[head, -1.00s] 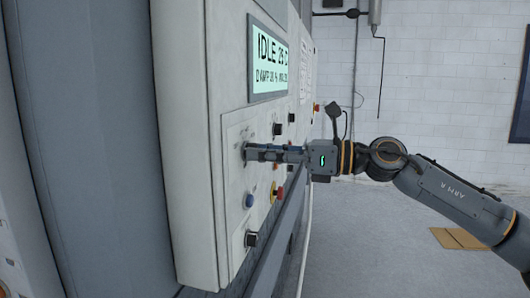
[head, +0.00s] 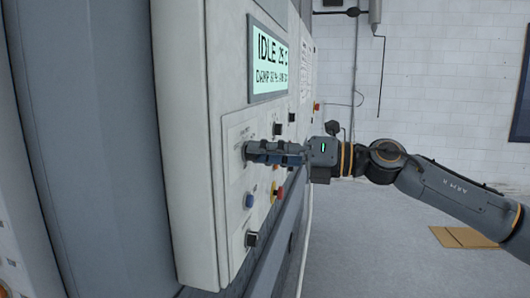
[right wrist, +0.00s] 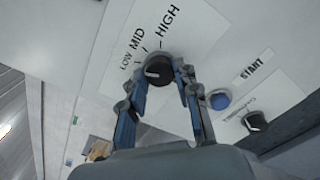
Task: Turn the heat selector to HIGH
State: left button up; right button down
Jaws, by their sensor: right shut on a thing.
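The heat selector is a round black knob (right wrist: 158,69) with a pale pointer mark, on the white control panel (head: 232,190). The words LOW, MID and HIGH (right wrist: 167,20) arc above it in the right wrist view. The pale mark lies towards the left, on the LOW side of the arc. My right gripper (right wrist: 155,82) is shut on the knob, one finger on each side. In the head view my right gripper (head: 248,152) reaches the panel from the right, and its fingers hide the knob. My left gripper is not in view.
A blue button (right wrist: 220,100) by START and another black knob (right wrist: 255,121) sit right of the selector in the right wrist view. In the head view, a red-and-yellow stop button (head: 277,192) is just below my gripper. The display (head: 269,65) reads IDLE.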

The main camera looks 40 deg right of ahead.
jog(key=shift+m+p, duration=1.75)
jog(key=shift+m, duration=6.45)
jog(key=c, duration=1)
grip_release()
jog(key=shift+s+d, duration=0.1)
